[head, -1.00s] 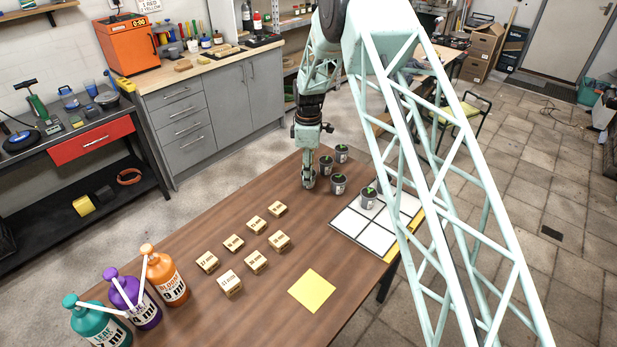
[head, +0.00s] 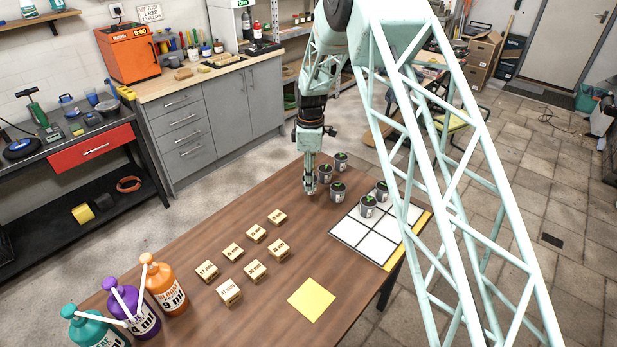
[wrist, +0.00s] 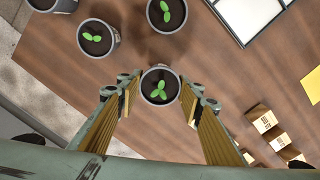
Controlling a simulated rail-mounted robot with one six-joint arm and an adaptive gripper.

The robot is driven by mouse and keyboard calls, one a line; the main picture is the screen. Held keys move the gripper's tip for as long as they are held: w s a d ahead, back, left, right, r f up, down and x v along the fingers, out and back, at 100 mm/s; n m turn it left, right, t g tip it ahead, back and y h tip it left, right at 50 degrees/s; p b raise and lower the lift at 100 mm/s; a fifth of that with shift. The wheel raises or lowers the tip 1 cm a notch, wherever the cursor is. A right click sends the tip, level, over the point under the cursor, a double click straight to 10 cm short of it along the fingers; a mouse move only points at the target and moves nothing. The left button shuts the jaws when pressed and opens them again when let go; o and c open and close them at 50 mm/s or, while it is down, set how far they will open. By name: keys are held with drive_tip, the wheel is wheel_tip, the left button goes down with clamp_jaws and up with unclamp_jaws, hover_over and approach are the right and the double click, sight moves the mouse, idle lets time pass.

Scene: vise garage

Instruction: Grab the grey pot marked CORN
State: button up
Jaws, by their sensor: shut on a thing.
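My gripper (head: 310,190) is low over the brown table, left of the grey pots in the head view. In the wrist view it is shut on a grey pot (wrist: 160,77) with a green seedling in dark soil, which sits upright between the fingertips. Its label is not visible there, and in the head view the gripper hides it. Other grey pots with seedlings stand close by: one (head: 325,175), one behind it (head: 341,163) and one to the right (head: 338,195). Their labels are too small to read.
Two more pots (head: 367,209) (head: 382,196) stand on a white gridded board (head: 348,231) at the right. Several wooden blocks (head: 255,272), a yellow sheet (head: 312,299) and three bottles (head: 165,288) are on the nearer table. My lattice column covers part of the right.

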drive_tip(key=s+d+r, duration=0.1)
drive_tip(key=s+d, duration=0.3)
drive_tip(key=s, duration=0.8)
drive_tip(key=shift+s+d+r, duration=0.15)
drive_tip(key=shift+s+d, duration=0.05)
drive_tip(key=shift+s, duration=0.05)
drive_tip(key=shift+s+d, duration=0.1)
drive_tip(key=shift+s, duration=0.05)
